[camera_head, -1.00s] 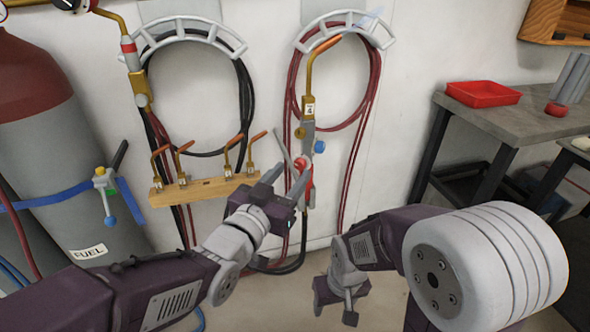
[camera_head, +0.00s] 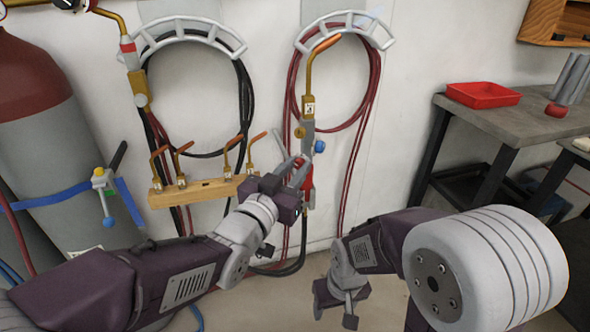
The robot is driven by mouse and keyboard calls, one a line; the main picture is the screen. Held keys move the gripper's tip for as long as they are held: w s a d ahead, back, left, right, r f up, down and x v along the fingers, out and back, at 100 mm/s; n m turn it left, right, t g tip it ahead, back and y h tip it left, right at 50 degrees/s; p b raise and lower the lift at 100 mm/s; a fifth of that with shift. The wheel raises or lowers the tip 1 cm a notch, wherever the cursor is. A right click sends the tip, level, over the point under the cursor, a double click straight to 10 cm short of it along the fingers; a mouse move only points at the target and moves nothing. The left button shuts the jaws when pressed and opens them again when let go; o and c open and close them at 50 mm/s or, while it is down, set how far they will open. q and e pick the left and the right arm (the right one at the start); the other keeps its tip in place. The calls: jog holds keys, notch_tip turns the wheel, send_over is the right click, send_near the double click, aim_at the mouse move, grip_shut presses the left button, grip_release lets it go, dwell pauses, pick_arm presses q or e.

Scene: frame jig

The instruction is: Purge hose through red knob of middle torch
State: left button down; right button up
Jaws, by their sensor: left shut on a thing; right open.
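The middle torch (camera_head: 308,100) hangs upright on the wall, with a copper tip, a brass neck and a grey handle. A blue knob (camera_head: 319,146) sticks out at its right. My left gripper (camera_head: 298,171) is at the handle's lower end, shut on the red knob; its fingers largely hide the knob, and red (camera_head: 309,181) shows just beside them. The red hose (camera_head: 293,75) hangs in loops from a grey wall hanger and runs down behind the torch. My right gripper (camera_head: 337,302) is open and empty, low over the floor.
A wooden rack (camera_head: 205,190) with several copper tips is close left of my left gripper. Another torch (camera_head: 133,75) hangs further left, by the fuel cylinder (camera_head: 45,150). A workbench (camera_head: 510,118) with a red tray (camera_head: 483,94) stands at the right.

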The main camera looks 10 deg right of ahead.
pick_arm(q)
jog(key=m+b, duration=0.1)
jog(key=m, duration=0.1)
jog(key=shift+f+m+b, duration=0.2)
jog(key=shift+m+b, duration=0.2)
jog(key=m+b, duration=0.2)
jog(key=m, duration=0.2)
jog(key=shift+f+m+b, duration=0.1)
jog(key=shift+m+b, duration=0.2)
jog(key=shift+b, duration=0.1)
jog(key=m+b, duration=0.2)
jog(key=m, duration=0.2)
jog(key=shift+h+b, duration=0.3)
jog(key=shift+m+b, duration=0.55)
jog(key=shift+m, duration=0.75)
jog(key=c, duration=1.2)
grip_release()
jog(key=shift+s, duration=0.1)
